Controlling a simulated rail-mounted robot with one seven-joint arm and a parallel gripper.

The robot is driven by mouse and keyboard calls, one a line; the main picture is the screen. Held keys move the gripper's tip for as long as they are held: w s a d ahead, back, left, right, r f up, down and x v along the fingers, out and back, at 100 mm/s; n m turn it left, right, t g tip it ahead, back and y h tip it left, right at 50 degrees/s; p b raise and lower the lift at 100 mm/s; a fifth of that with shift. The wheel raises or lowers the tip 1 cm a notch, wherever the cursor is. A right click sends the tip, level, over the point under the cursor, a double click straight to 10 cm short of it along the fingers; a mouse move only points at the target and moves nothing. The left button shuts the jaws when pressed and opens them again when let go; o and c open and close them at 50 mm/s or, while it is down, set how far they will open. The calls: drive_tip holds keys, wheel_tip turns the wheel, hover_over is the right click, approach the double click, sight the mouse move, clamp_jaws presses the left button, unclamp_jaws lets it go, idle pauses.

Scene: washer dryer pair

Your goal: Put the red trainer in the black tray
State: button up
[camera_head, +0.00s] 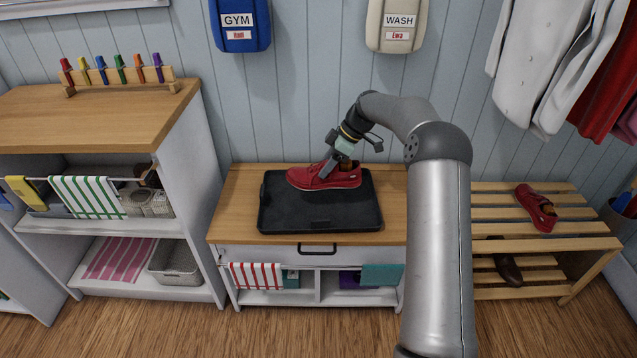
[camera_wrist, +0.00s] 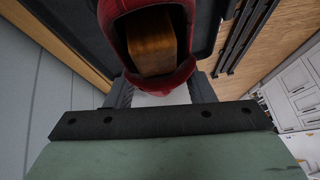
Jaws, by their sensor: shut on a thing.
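A red trainer (camera_head: 322,177) is at the black tray (camera_head: 330,218) in the head view, over its back half, with its toe to the left. My gripper (camera_head: 333,163) is shut on the trainer near its heel opening. In the wrist view the trainer (camera_wrist: 150,45) fills the top middle, and a brown inside shows through its opening. The fingers (camera_wrist: 160,92) reach to the heel end. The black tray (camera_wrist: 75,20) shows behind the trainer. Whether the sole touches the tray floor, I cannot tell.
The tray lies on a wooden-topped cabinet (camera_head: 235,200). Another red shoe (camera_head: 537,208) lies on the slatted rack (camera_head: 490,202) at the right, with a dark shoe (camera_head: 508,268) below. Blue GYM (camera_head: 240,40) and cream WASH (camera_head: 397,40) bags hang on the wall. The tray's front is clear.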

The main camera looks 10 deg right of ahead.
drive_tip(key=w+f, duration=0.1)
drive_tip(key=w+a+f, duration=0.1)
drive_tip(key=f, duration=0.1)
drive_tip(key=w+f+b, duration=0.1)
drive_tip(key=f, duration=0.1)
drive_tip(key=shift+w+a+f, duration=0.1)
drive_tip(key=shift+w+a, duration=0.1)
drive_tip(key=shift+w, duration=0.2)
drive_tip(key=shift+w+f+b, duration=0.15)
drive_tip(key=shift+f+b, duration=0.25)
drive_tip(key=shift+f, duration=1.2)
drive_tip(key=shift+f, duration=0.15)
drive_tip(key=o, duration=1.1)
drive_tip(key=shift+c, duration=0.2)
